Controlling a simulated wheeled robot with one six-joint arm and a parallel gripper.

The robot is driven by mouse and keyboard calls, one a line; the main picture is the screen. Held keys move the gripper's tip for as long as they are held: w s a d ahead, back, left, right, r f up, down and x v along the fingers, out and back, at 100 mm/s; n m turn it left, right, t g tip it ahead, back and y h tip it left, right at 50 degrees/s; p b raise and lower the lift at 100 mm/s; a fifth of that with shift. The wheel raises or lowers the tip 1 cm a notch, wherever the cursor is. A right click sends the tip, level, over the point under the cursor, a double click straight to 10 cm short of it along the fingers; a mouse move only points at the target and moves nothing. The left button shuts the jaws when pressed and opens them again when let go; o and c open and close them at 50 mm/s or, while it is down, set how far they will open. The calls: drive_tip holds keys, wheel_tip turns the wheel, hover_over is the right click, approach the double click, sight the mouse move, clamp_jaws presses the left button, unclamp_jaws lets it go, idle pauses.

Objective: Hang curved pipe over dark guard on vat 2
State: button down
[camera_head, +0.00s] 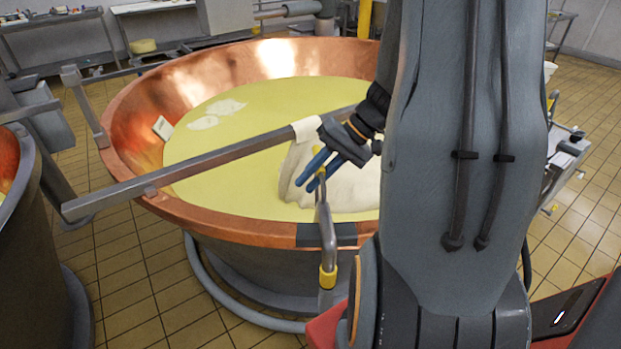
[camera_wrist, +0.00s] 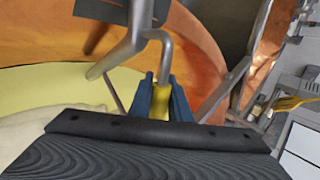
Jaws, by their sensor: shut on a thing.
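The copper vat (camera_head: 170,207) in the middle holds pale yellow liquid and a white cloth mass. A dark guard (camera_head: 307,235) sits on its near rim, and it shows at the top of the wrist view (camera_wrist: 92,12). The curved grey pipe (camera_head: 326,228) has yellow ends. My gripper (camera_head: 308,182), with blue fingers, is shut on its upper yellow end, inside the rim line. The wrist view also shows the fingers (camera_wrist: 160,88) around the yellow end. In the head view the pipe crosses in front of the guard, its lower yellow end outside the vat. I cannot tell whether pipe and guard touch.
A grey bar (camera_head: 200,164) spans the vat, with a white cloth (camera_head: 305,128) over it near my gripper. A second vat (camera_head: 30,200) stands at the left edge. Tables (camera_head: 60,30) stand at the back. Tiled floor (camera_head: 130,270) is clear at the front left.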

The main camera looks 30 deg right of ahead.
drive_tip(key=shift+f, duration=0.3)
idle(0.6)
drive_tip(key=c, duration=1.6)
unclamp_jaws()
drive_tip(key=shift+o, duration=0.2)
drive_tip(key=b+v, duration=0.1)
drive_tip(key=v, duration=0.6)
drive_tip(key=shift+d+r, duration=0.25)
drive_tip(key=shift+r, duration=0.05)
drive_tip(key=shift+s, duration=0.1)
